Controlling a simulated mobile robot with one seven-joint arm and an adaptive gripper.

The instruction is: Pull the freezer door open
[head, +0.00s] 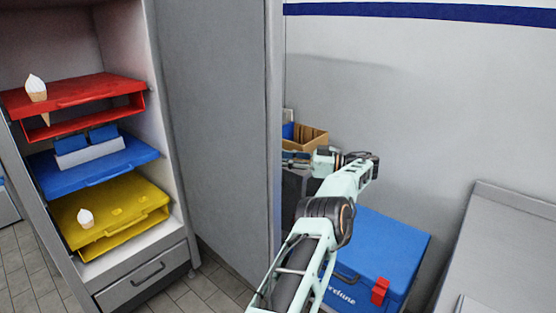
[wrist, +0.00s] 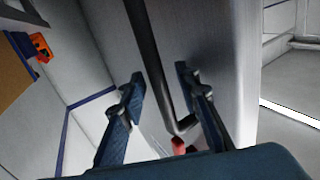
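The freezer (head: 140,277) stands at the left in the head view, its shelved inside exposed. A tall grey panel (head: 215,130), which looks like its door, stands swung out to the right of the opening. In the wrist view the door face (wrist: 212,40) carries a long dark bar handle (wrist: 147,45), bent at its lower end. My gripper (wrist: 160,72) is open, with one finger on each side of the handle. Contact with the handle cannot be told. In the head view the gripper is mostly hidden behind the panel.
Red (head: 75,92), blue (head: 110,165) and yellow (head: 120,215) trays fill the freezer; white cones sit on the red and yellow ones. A blue box (head: 385,250) stands beside my arm. A cardboard box (head: 312,137) is behind it. A grey counter (head: 505,235) is at the right.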

